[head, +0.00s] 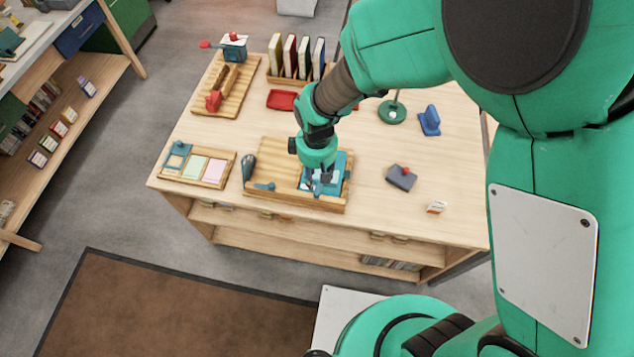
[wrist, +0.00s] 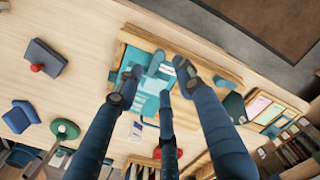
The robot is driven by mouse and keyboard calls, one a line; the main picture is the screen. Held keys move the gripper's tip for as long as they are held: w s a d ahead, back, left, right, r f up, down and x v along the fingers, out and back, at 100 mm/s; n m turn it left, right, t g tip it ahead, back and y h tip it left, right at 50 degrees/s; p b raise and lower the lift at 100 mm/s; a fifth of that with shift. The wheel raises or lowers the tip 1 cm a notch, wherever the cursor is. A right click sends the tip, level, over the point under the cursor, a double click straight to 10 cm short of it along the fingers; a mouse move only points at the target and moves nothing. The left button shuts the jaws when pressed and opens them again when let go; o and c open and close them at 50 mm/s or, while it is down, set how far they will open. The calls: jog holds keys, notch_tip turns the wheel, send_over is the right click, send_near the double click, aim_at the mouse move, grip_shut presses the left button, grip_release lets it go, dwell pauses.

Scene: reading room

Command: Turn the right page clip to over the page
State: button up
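A wooden book stand (head: 270,158) lies near the front edge of the table. A teal plate-like piece (head: 342,168) lies on its right half, with a little white showing. The wrist view shows this teal piece (wrist: 133,62) beneath my fingers, with a lighter teal bar (wrist: 155,63) on it that may be the right page clip. My gripper (head: 324,178) is low over this half. In the wrist view its fingers (wrist: 158,82) are spread apart, with the bar between or just beyond the tips. Contact cannot be told. A small teal piece (head: 264,186) sits on the stand's left half.
A wooden tray (head: 224,182) with coloured cards is left of the stand. A dark block with a red knob (head: 401,177) and a small white card (head: 436,207) are right of it. A red tray (head: 282,99), upright books (head: 290,56) and a green lamp base (head: 391,112) stand behind.

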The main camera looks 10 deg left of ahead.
jog(key=shift+r, duration=1.55)
jog(key=d+r+m+t+b, duration=0.25)
jog(key=d+r+m, duration=0.35)
jog(key=d+r, duration=1.1)
jog(key=s+d+r+m+t+b, duration=0.2)
jog(key=s+d+r+m+t, duration=0.1)
jog(key=s+d+r+m, duration=0.4)
jog(key=s+d+r, duration=0.3)
jog(key=s+d, duration=0.2)
jog(key=d, duration=0.1)
jog(key=shift+d+r, duration=0.15)
jog(key=shift+d, duration=0.1)
